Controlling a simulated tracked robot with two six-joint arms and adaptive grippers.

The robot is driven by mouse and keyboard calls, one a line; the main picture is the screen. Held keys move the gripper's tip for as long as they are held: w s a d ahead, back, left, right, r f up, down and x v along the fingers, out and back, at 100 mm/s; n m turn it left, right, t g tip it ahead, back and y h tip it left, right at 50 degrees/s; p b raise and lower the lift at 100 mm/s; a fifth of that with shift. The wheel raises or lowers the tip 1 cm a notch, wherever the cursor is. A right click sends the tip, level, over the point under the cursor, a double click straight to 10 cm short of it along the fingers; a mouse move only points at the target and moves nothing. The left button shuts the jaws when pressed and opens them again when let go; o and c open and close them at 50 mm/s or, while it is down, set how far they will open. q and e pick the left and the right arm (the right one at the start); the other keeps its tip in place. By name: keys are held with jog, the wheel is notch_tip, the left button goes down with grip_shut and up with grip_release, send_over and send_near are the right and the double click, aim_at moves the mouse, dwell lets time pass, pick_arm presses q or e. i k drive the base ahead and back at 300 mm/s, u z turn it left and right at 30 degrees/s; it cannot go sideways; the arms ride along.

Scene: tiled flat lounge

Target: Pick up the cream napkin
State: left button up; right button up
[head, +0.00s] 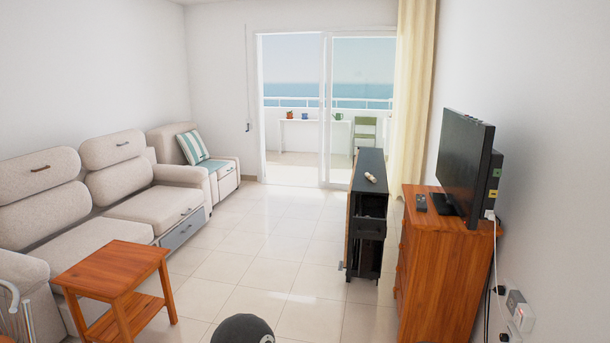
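A small cream rolled item (371,177) with darker marks lies on top of the narrow black cabinet (369,215) in the middle right of the head view. It may be the cream napkin, but it is too small to tell for sure. No other cream cloth shows clearly. Neither of my grippers is in view.
A wooden side table (113,270) stands front left, before the beige sofa (70,225). A wooden dresser (450,255) with a television (463,165) and a remote (421,202) stands right. Open tiled floor (270,245) lies between. A glass door (360,100) is behind.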

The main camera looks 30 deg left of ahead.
aim_at(371, 177)
jog(key=u, duration=0.45)
jog(key=i, duration=1.35)
jog(key=u, duration=0.35)
jog(key=i, duration=2.1)
jog(key=u, duration=0.4)
jog(key=k, duration=0.5)
jog(key=u, duration=0.9)
jog(key=k, duration=0.8)
jog(key=u, duration=0.8)
jog(key=i, duration=0.85)
jog(key=z, duration=0.4)
jog(key=i, duration=1.65)
jog(key=z, duration=0.35)
